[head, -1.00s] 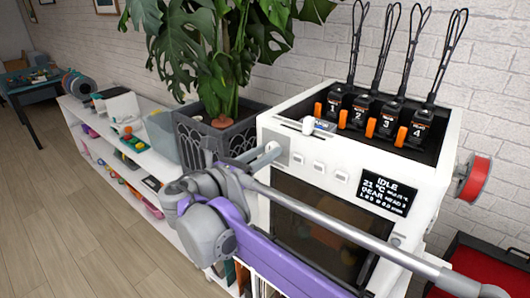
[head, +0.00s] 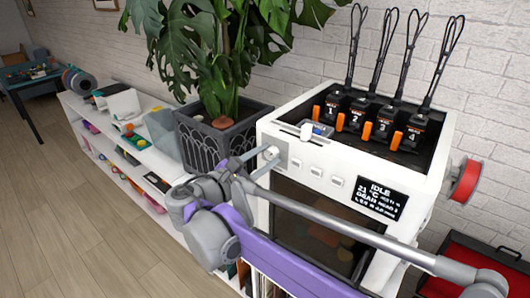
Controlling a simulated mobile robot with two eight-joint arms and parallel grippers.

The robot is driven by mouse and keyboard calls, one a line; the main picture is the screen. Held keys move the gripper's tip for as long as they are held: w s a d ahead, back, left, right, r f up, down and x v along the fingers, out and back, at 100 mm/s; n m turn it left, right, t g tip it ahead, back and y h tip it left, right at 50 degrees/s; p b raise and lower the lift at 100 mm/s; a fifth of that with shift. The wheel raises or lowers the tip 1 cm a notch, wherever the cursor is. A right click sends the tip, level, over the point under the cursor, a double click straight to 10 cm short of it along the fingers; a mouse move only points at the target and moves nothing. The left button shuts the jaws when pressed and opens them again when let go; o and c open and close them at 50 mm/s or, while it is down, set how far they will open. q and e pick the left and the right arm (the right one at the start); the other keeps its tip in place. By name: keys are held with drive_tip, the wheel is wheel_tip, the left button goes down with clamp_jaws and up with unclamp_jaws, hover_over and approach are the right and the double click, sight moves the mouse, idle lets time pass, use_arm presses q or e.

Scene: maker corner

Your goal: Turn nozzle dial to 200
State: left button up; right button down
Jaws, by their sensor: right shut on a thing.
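The white 3D printer (head: 295,115) stands at the right with a grey panel at its front left corner. On that panel is a pale dial (head: 271,153). My right gripper (head: 266,160) reaches it from the left front, with one finger on either side, and is shut on the dial. The fingers partly hide the dial, and I cannot read any marks on it. The printer's black display (head: 380,199) reads IDLE and 21 °C; its smaller lines are hard to read. My left gripper is not in view.
Several square buttons (head: 316,171) sit right of the dial. Black tool heads (head: 370,120) stand on top of the printer. A potted plant (head: 216,143) and a white shelf (head: 128,155) are to the left. A red spool (head: 465,181) hangs at the right side.

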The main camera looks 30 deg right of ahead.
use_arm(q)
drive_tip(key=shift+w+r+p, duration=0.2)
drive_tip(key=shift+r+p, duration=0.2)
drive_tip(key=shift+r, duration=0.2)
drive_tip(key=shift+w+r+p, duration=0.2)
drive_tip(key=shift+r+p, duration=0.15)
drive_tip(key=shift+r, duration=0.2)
use_arm(e)
drive_tip(key=shift+m, duration=2.1)
drive_tip(key=shift+c, duration=2.3)
unclamp_jaws()
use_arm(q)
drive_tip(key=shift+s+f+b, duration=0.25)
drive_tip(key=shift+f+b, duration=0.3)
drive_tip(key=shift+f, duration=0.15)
use_arm(e)
drive_tip(key=v, duration=1.1)
drive_tip(key=shift+s, duration=0.2)
drive_tip(key=shift+d, duration=0.2)
